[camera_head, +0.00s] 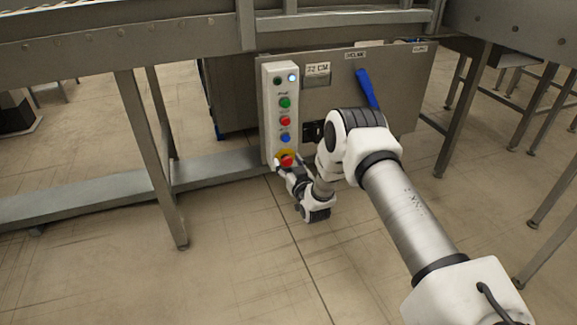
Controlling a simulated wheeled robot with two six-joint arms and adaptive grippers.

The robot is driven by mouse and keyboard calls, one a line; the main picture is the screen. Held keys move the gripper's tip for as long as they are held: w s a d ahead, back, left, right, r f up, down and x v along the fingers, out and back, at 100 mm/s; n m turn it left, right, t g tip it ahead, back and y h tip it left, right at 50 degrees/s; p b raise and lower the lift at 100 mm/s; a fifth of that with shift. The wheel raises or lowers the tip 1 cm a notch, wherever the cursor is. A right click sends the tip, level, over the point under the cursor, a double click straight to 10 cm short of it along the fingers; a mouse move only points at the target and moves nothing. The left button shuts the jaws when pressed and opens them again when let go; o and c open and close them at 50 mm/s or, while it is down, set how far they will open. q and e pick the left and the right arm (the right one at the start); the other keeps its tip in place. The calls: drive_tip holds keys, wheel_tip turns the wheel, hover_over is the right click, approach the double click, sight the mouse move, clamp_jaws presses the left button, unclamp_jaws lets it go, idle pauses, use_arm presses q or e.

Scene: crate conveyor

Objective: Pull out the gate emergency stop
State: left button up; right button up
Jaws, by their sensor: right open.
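The emergency stop is a red mushroom button (286,160) on a yellow backing at the bottom of a white control box (267,115). Above it on the box are a blue, a red and a green button and two small lamps, the right one lit. My right gripper (285,168) is at the emergency stop, its open fingers close around or beside the red head. I cannot tell whether they touch it. The rest of my right arm reaches in from the lower right. My left gripper is not in view.
The box is mounted on a grey metal panel (400,85) with a small display (317,74) and a blue lever handle (367,88). Conveyor frames and legs (150,150) stand on both sides. The tiled floor in front is clear.

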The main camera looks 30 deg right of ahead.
clamp_jaws()
drive_tip(key=shift+s+a+p, duration=0.1)
drive_tip(key=shift+s+p, duration=0.3)
drive_tip(key=shift+p, duration=0.15)
drive_tip(key=shift+s+a, duration=0.1)
drive_tip(key=shift+s, duration=0.2)
unclamp_jaws()
drive_tip(key=v, duration=1.2)
drive_tip(key=shift+f, duration=0.1)
